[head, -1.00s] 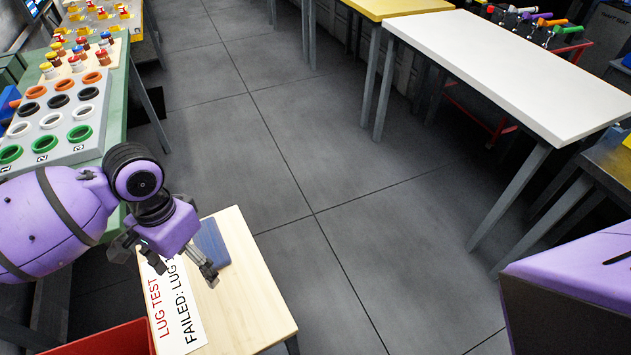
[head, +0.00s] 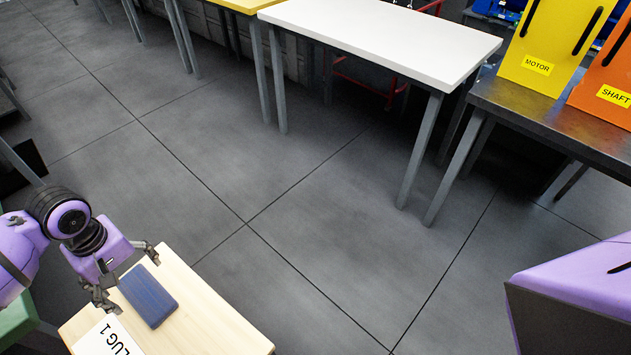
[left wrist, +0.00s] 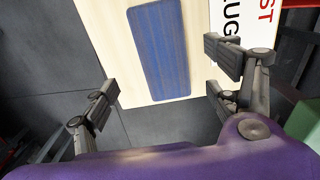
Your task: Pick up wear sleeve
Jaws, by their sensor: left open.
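I cannot make out a wear sleeve in either current view. The blue pad also shows beside the gripper in the head view (head: 148,295). My right gripper is not in view.
A white sign with lug lettering (head: 108,340) lies on the small table. A white table (head: 390,38) stands at the back. A dark metal bench (head: 545,120) at right holds a yellow motor panel (head: 548,45) and an orange shaft panel (head: 607,85). The floor between is clear.

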